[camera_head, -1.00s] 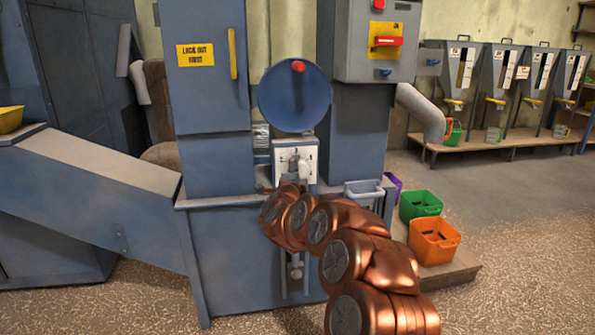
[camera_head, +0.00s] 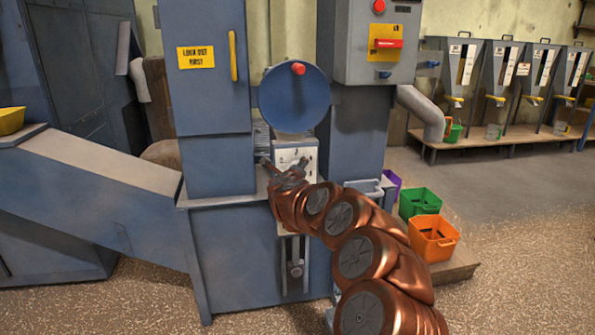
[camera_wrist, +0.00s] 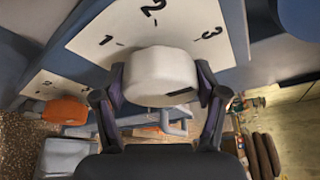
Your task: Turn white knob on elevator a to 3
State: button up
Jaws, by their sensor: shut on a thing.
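The white knob (camera_wrist: 162,72) is between the two fingers of my gripper (camera_wrist: 160,98) in the wrist view, and the fingers press its sides. A short dark mark shows on the knob's lower right face. Its white dial plate (camera_wrist: 148,22) carries the numbers 1, 2 and 3 around the knob, with 3 to the right. In the head view my gripper (camera_head: 285,172) is at the white panel (camera_head: 297,151) on the front of the blue elevator (camera_head: 237,255). There it hides the knob.
A blue wheel (camera_head: 293,102) with a red knob sits just above the panel. A vertical slot with a grey knob (camera_head: 296,270) is below. Green (camera_head: 420,203) and orange (camera_head: 434,238) bins stand at right. An orange knob (camera_wrist: 66,110) shows at left in the wrist view.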

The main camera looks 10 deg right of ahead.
dwell(0.6)
jog(key=o, duration=1.1)
jog(key=shift+s, duration=0.1)
jog(key=v, duration=1.1)
jog(key=shift+s+a+r, duration=0.1)
jog(key=shift+s+a, duration=0.1)
jog(key=shift+s, duration=0.15)
